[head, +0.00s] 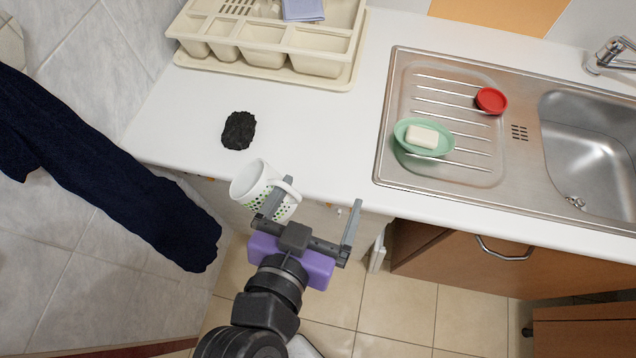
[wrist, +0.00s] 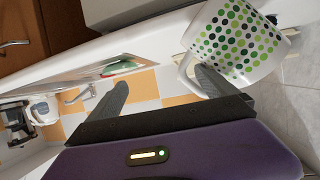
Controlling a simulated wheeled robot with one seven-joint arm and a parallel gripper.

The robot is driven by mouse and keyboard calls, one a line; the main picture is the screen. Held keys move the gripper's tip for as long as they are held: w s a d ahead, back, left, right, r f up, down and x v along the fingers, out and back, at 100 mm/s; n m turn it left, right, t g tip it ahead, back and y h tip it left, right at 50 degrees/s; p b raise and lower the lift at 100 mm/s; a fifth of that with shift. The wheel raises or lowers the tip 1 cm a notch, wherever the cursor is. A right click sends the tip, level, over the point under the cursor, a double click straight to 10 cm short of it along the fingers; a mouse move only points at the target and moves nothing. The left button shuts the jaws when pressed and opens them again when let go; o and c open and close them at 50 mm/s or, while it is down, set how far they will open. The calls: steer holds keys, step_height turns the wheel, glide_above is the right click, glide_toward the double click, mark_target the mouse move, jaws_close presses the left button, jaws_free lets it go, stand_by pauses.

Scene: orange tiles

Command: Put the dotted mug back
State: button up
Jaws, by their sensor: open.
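The dotted mug (head: 254,187) is white with green dots and tilted, its mouth towards the upper left in the head view. It appears off the counter's front edge, at one finger of my gripper (head: 322,190).
A black crumpled lump (head: 239,130) lies on the white counter (head: 320,130). A beige cutlery tray (head: 262,62) stands behind it. The steel sink (head: 590,140) at right has a green soap dish (head: 403,136) and red lid-like item (head: 491,100) on its drainer. Dark cloth (head: 120,180) hangs at left.

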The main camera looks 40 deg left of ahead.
steer(key=shift+r, duration=0.1)
steer(key=v, duration=0.7)
steer(key=shift+s+b, duration=0.3)
steer(key=shift+b, duration=0.1)
steer(key=shift+d+r, duration=0.1)
steer(key=shift+c, duration=0.2)
jaws_close()
stand_by(0.9)
stand_by(0.4)
